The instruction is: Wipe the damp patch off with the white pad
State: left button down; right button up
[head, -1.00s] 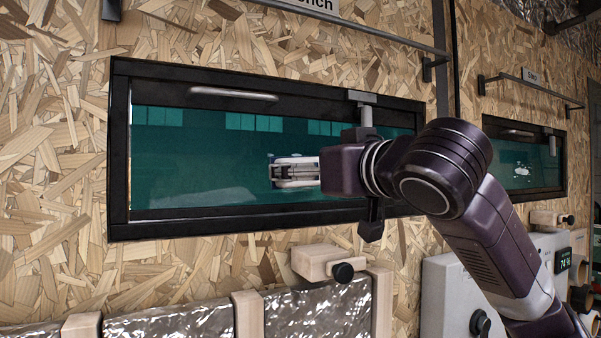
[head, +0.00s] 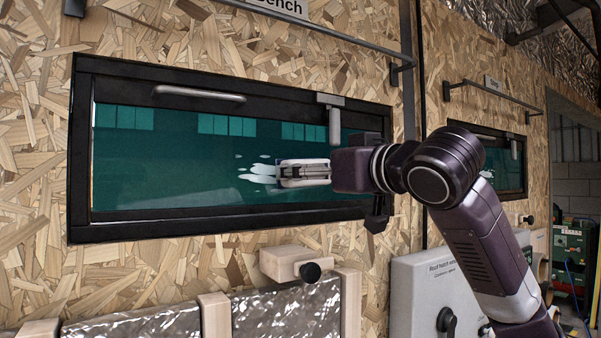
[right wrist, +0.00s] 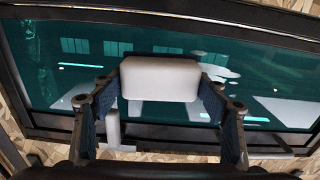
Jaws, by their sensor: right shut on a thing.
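The white pad (right wrist: 160,78) is held between the two fingers of my right gripper (right wrist: 158,88), which is shut on it. The damp patch (head: 262,174) shows as pale blobs on the green glass just left of the gripper. In the right wrist view the patch (right wrist: 272,103) lies to the right of the pad. I cannot tell whether the pad touches the glass. My left gripper is not in view.
The window's black frame (head: 82,160), a horizontal handle (head: 198,93) and a latch (head: 334,115) surround the glass. A second window (head: 500,165) with pale spots is further right. A wooden block with a black knob (head: 290,263) sits below.

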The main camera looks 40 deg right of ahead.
jog(key=shift+d, duration=0.25)
jog(key=shift+a, duration=0.15)
jog(key=shift+w+a+p, duration=0.1)
jog(key=shift+a+p, duration=0.25)
jog(key=shift+a, duration=0.2)
jog(key=shift+w+a+p, duration=0.1)
jog(key=shift+a+p, duration=0.5)
jog(key=shift+a, duration=1.55)
jog(key=shift+w+a+p, duration=0.1)
jog(key=shift+a+p, duration=0.45)
jog(key=shift+a, duration=2.8)
jog(key=shift+d+f, duration=0.1)
jog(key=shift+d, duration=0.05)
jog(key=s, duration=0.6)
jog(key=shift+a+b, duration=0.2)
jog(key=shift+b, duration=0.1)
